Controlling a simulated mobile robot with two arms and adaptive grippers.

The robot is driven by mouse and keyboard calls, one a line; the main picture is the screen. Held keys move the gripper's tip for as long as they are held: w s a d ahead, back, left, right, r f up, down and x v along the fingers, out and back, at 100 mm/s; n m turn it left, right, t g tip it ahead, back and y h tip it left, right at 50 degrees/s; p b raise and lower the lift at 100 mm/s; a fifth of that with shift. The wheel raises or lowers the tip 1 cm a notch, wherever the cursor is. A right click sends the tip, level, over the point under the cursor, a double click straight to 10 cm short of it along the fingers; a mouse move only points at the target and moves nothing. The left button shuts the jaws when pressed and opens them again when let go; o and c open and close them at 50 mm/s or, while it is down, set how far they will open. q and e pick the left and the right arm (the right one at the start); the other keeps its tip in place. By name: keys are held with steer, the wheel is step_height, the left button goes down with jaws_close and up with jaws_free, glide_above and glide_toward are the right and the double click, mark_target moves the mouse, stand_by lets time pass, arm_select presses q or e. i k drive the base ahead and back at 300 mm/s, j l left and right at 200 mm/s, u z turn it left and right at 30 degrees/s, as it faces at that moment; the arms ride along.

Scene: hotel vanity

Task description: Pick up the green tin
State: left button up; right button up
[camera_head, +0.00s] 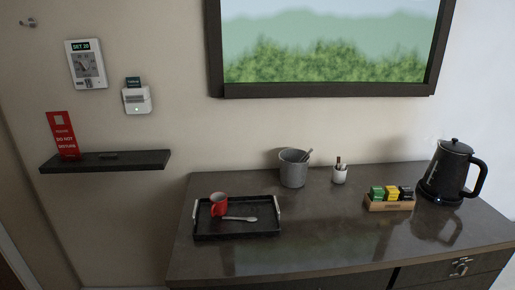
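A small green tin (377,193) sits at the left end of a low wooden holder (390,206) on the dark vanity top (320,240). A yellow tin (392,193) stands beside it, and a black tin (406,193) is at the right end. The lower parts of the tins are hidden by the holder's front wall. Neither of my grippers shows in the head view.
A black kettle (449,170) stands close to the right of the holder. A small white cup (340,174) and a grey bucket (293,170) stand to the left. A black tray (240,231) holds a red mug (218,204) and a spoon (238,219). The front middle is clear.

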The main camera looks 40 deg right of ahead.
mark_target(377, 193)
steer(key=k+j+z, duration=0.1)
steer(key=z, duration=1.95)
steer(key=i+l+u, duration=0.3)
steer(key=u, duration=0.15)
steer(key=i, duration=0.1)
